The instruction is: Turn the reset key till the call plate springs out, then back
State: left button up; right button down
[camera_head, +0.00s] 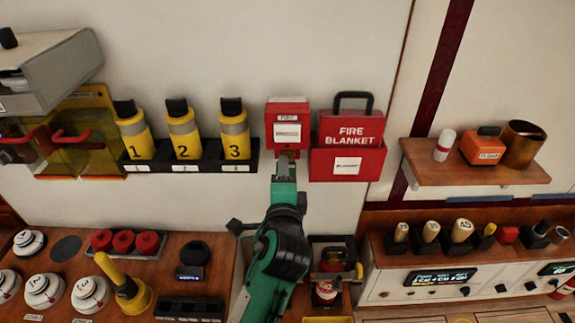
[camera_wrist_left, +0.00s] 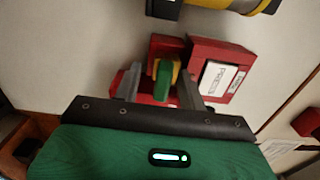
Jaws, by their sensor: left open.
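The red call box (camera_head: 287,109) is on the wall, with a white call plate (camera_head: 287,132) on its front. In the left wrist view the red box (camera_wrist_left: 238,55) shows tilted, and its white plate (camera_wrist_left: 217,78) carries print. A yellow and green piece, which looks like the reset key (camera_wrist_left: 163,80), sits on the red part beside the plate. My left gripper (camera_head: 287,157) is just under the box, its arm hiding what is behind it. In the wrist view its grey fingers (camera_wrist_left: 160,92) are open, one on each side of the key; contact cannot be told. My right gripper is out of view.
A red fire blanket case (camera_head: 318,166) hangs close to the right of the box. A rack of numbered yellow canisters (camera_head: 183,134) is to the left. A wooden shelf (camera_head: 470,174) is farther right. A console with knobs (camera_head: 60,300) lies below left.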

pick_arm(q)
jog(key=s, duration=0.8)
jog(key=s+a+f+n+g+y, duration=0.1)
jog(key=s+a+f+n+g, duration=0.25)
jog(key=a+f, duration=0.35)
jog(key=s+a+f+n+g, duration=0.25)
jog(key=a+f+n, duration=0.2)
jog(key=f, duration=0.35)
jog(key=s+a+f+n+g+h, duration=0.1)
jog(key=s+a+f+n+g, duration=0.35)
jog(key=s, duration=0.25)
jog(key=s+a+f+n+g, duration=0.35)
jog(key=s+a+f, duration=0.25)
jog(key=s, duration=0.2)
notch_tip(320, 180, down, 33)
jog(key=s+g+b, duration=0.1)
jog(key=g+b, duration=0.1)
jog(key=s+a+f+g+b, duration=0.1)
jog(key=s+a+f, duration=0.2)
jog(key=s+f, duration=1.6)
jog(key=shift+a+f, duration=0.2)
jog(key=shift+f, duration=0.7)
